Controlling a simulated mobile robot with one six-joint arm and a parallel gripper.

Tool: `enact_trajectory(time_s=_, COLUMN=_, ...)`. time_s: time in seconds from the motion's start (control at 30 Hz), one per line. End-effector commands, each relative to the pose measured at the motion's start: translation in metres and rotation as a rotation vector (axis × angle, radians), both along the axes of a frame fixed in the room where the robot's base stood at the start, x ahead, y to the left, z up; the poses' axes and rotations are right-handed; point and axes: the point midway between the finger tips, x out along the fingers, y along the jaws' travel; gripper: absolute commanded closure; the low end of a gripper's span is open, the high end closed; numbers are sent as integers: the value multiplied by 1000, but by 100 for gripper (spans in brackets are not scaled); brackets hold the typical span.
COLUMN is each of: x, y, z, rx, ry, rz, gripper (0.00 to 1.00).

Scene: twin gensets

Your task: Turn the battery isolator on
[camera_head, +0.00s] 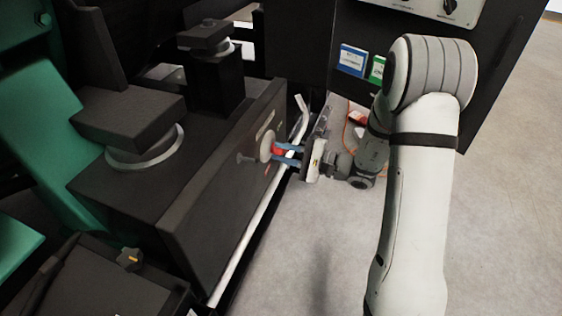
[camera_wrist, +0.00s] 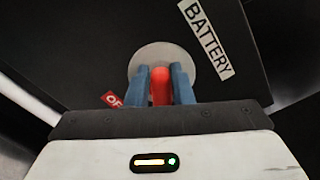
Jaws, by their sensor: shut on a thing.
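The battery isolator has a red handle (camera_head: 279,150) on a pale round plate (camera_head: 267,146), set in the side of a dark box (camera_head: 216,190). In the wrist view the red handle (camera_wrist: 160,86) stands between my two blue fingers, in front of the round plate (camera_wrist: 148,55). A white "BATTERY" label (camera_wrist: 207,38) is at the upper right of the plate. A red label (camera_wrist: 114,99), partly hidden and reading "OF", is at the lower left. My gripper (camera_head: 288,153) reaches the box from the right and is shut on the red handle.
A dark cabinet (camera_head: 500,70) with blue and green labels stands behind my arm. A white pipe (camera_head: 246,248) runs along the foot of the box. Green machinery (camera_head: 40,130) fills the left. The grey floor (camera_head: 310,250) is clear in front.

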Motion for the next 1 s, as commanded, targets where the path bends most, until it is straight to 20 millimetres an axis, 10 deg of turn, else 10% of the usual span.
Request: enact_trajectory(time_s=1.0, x=4, y=-6, z=-11, rx=-202, ry=-537, rz=-26, gripper=100)
